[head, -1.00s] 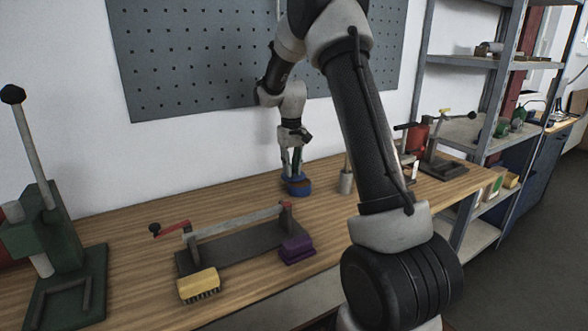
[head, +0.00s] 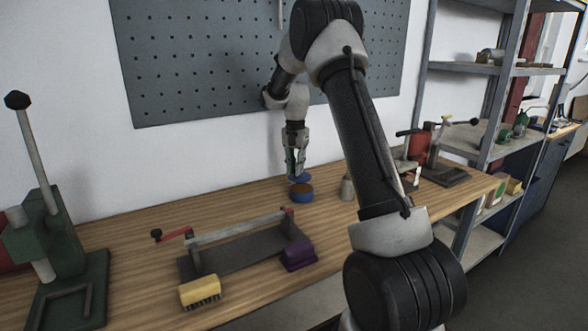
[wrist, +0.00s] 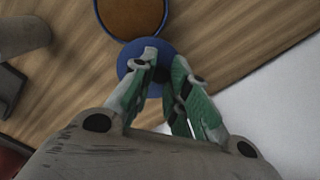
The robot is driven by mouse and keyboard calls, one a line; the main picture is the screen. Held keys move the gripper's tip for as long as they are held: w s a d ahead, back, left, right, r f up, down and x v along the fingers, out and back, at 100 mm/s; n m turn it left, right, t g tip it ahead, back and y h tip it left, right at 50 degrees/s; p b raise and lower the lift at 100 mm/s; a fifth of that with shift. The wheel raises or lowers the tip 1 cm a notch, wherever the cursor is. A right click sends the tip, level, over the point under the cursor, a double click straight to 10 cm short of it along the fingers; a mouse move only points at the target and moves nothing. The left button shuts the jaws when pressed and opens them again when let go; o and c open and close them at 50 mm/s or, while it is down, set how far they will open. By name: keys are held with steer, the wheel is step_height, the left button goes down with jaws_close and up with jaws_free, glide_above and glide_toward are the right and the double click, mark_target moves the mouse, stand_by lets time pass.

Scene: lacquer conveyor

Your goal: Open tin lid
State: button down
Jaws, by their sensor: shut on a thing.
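The tin (head: 302,194) stands open on the wooden bench, a short blue can with a brown inside. It also shows at the top edge of the wrist view (wrist: 130,18). The blue round lid (head: 299,179) is off the tin, just behind it in the head view. In the wrist view the lid (wrist: 135,52) lies under my fingertips, close beside the tin's rim. My gripper (wrist: 164,66), with green finger pads, is shut on the lid; its fingers hide the part gripped. In the head view my gripper (head: 294,172) points down. I cannot tell whether the lid touches the bench.
A grey metal cylinder (head: 347,187) stands right of the tin. A fixture with a red handle (head: 240,245), a yellow brush (head: 200,291) and a purple block (head: 298,254) are in front. A green press (head: 65,280) stands left. The bench left of the tin is clear.

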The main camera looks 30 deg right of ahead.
steer(key=shift+w+d+m, duration=0.2)
steer(key=shift+d+m, duration=0.2)
steer(key=shift+m, duration=0.5)
steer(key=shift+d+r, duration=0.1)
steer(key=c, duration=1.3)
jaws_free()
steer(key=shift+c, duration=0.2)
step_height(320, 180, up, 12)
